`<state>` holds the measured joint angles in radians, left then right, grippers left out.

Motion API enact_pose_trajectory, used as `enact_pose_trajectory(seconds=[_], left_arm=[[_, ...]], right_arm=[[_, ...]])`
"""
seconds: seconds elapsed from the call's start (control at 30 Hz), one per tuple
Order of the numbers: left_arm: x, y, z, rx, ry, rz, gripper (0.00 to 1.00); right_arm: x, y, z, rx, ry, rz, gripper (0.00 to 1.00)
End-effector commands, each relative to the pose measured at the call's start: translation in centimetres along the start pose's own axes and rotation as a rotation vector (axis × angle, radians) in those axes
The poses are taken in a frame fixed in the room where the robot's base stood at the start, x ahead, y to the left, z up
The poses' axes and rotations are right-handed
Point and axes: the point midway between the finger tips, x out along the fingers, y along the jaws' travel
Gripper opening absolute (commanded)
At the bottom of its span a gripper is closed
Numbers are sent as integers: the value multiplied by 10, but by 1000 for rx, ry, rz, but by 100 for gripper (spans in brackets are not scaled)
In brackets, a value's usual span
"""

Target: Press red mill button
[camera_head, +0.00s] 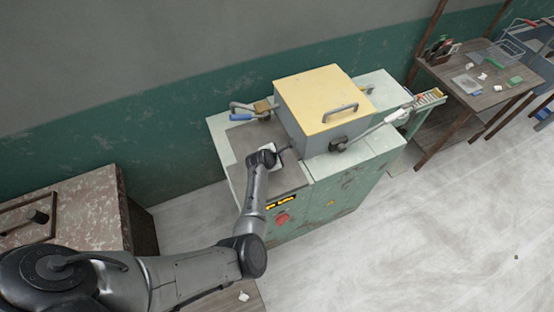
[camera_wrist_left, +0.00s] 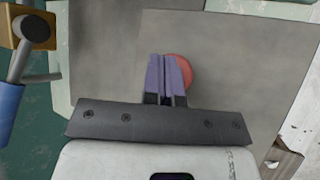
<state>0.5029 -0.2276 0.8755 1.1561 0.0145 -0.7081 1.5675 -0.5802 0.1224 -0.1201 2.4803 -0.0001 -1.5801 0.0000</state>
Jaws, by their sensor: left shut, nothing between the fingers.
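A red round button (camera_wrist_left: 183,70) shows in the left wrist view against a grey surface, partly hidden behind my finger pads. My left gripper (camera_wrist_left: 168,60) is shut and empty, its purple pads together and overlapping the button's left side in that view. I cannot tell whether they touch it. In the head view my left gripper (camera_head: 286,147) is over the mill's grey top, by the yellow-lidded box (camera_head: 318,98). A red round piece (camera_head: 282,218) is on the mill's front face, below a yellow-and-black label (camera_head: 280,202). My right gripper is not in view.
A blue-handled clamp (camera_head: 241,117) is on the mill's back left; its blue handle (camera_wrist_left: 10,108) shows in the wrist view. A long lever (camera_head: 372,131) is at the box's right. A worn table (camera_head: 85,203) stands left, a wooden bench (camera_head: 470,95) right.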

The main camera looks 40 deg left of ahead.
Motion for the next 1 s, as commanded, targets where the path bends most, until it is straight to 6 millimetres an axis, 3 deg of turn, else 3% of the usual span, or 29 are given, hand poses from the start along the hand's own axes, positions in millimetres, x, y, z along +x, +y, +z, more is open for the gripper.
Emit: enact_pose_trajectory(seconds=[1.0], left_arm=[[6,-4,-4,0,0,0,0]], right_arm=[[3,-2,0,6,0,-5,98]])
